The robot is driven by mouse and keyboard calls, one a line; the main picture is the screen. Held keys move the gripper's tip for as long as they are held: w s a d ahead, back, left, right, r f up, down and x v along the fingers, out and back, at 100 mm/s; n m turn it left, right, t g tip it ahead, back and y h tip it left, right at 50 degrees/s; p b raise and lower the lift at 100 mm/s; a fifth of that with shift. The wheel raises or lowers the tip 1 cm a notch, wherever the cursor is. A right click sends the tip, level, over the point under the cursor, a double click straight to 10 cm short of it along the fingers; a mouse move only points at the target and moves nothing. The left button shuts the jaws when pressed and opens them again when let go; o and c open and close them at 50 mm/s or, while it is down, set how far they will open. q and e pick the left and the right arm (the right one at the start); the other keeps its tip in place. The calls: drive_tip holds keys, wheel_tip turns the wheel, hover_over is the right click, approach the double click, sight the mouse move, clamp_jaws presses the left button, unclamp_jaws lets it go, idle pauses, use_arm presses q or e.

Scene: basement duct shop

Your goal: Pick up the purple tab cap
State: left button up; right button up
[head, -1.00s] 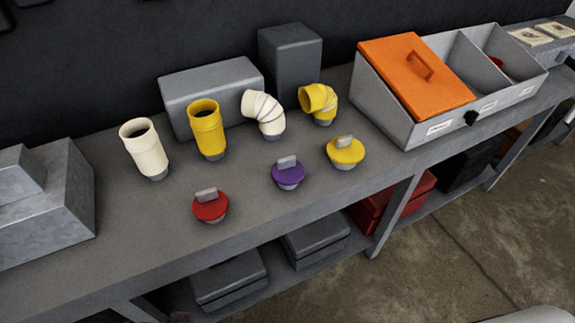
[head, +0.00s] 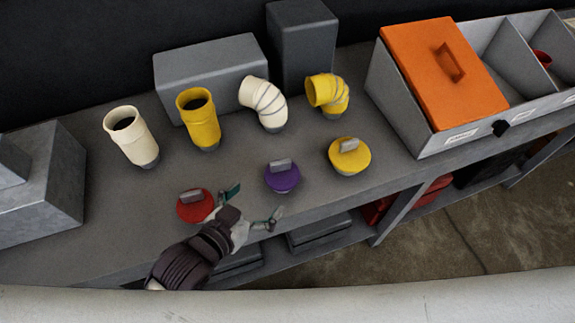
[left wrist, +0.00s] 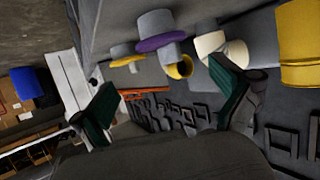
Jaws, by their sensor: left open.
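The purple tab cap (head: 282,178) stands on the bench top between the red tab cap (head: 196,205) and the yellow tab cap (head: 350,156). It has a grey tab on top. My left gripper (head: 254,206) is open and empty near the bench's front edge, apart from the purple cap, to its lower left in the head view. It partly overlaps the red cap in the picture. In the left wrist view the purple cap (left wrist: 160,40) shows ahead, above and between the open fingers (left wrist: 165,107). My right gripper is not in view.
Behind the caps stand a cream pipe (head: 132,138), a yellow pipe (head: 198,122), a cream elbow (head: 264,102) and a yellow elbow (head: 328,94). A divided grey bin (head: 400,105) with an orange lid (head: 440,75) is at right. Grey blocks stand behind and at left.

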sight(277, 181)
use_arm(q)
drive_tip(key=x, duration=0.4)
drive_tip(key=shift+w+f+p, duration=0.1)
drive_tip(key=shift+p, duration=0.2)
drive_tip(key=x, duration=0.3)
drive_tip(key=shift+f+p, duration=0.25)
drive_tip(key=shift+p, duration=0.1)
drive_tip(key=x, duration=0.3)
drive_tip(key=shift+a+f+p, duration=0.1)
drive_tip(key=shift+f+p, duration=0.2)
drive_tip(key=shift+p, duration=0.05)
drive_tip(key=shift+w+f, duration=0.15)
drive_tip(key=c, duration=0.9)
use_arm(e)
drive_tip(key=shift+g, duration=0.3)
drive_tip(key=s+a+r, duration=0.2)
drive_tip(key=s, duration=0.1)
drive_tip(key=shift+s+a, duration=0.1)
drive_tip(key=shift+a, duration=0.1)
